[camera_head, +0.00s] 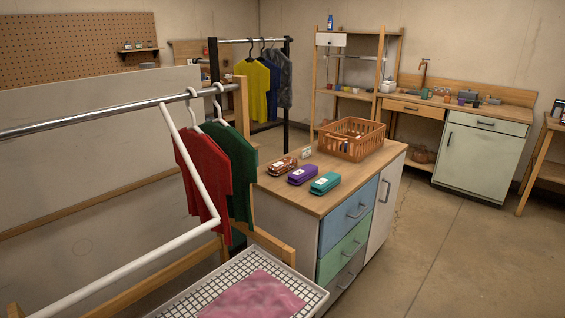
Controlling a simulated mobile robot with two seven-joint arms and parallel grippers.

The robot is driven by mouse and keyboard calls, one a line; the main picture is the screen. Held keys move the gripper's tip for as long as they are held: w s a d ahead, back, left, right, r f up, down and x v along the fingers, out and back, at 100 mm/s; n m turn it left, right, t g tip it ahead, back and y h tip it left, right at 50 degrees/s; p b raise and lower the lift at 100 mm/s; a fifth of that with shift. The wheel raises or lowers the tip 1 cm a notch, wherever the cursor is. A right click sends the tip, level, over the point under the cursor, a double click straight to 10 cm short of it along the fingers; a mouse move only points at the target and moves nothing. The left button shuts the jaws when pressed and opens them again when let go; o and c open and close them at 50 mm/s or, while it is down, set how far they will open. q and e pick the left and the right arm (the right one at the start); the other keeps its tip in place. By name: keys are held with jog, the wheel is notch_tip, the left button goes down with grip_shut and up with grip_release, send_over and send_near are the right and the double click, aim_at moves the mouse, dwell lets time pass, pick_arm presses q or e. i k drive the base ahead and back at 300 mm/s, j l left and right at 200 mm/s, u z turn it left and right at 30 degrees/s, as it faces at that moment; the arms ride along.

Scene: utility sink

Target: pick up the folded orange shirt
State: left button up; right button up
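I cannot make out a clearly folded orange shirt in the head view. A small orange-brown item (283,167) with a pale label lies on the wooden counter (270,190), left of a purple item (303,174) and a teal item (325,183). It is too small to tell whether these are folded cloth. A pink cloth (252,296) lies flat in a white grid-bottomed tray (312,290) at the bottom. Neither of my grippers is in view.
An orange basket (350,140) stands at the counter's back. Floor at right (450,260) is clear.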

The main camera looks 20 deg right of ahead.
aim_at(277, 168)
jog(key=i+l, duration=0.15)
jog(key=l, duration=0.3)
jog(key=i+l+z, duration=0.1)
jog(key=l, duration=0.3)
jog(key=i+l, duration=0.25)
jog(key=l, duration=0.2)
jog(key=i+l+z, duration=0.1)
jog(key=l, duration=0.3)
jog(key=i+l, duration=0.3)
jog(key=l+z, duration=0.05)
jog(key=l, duration=0.05)
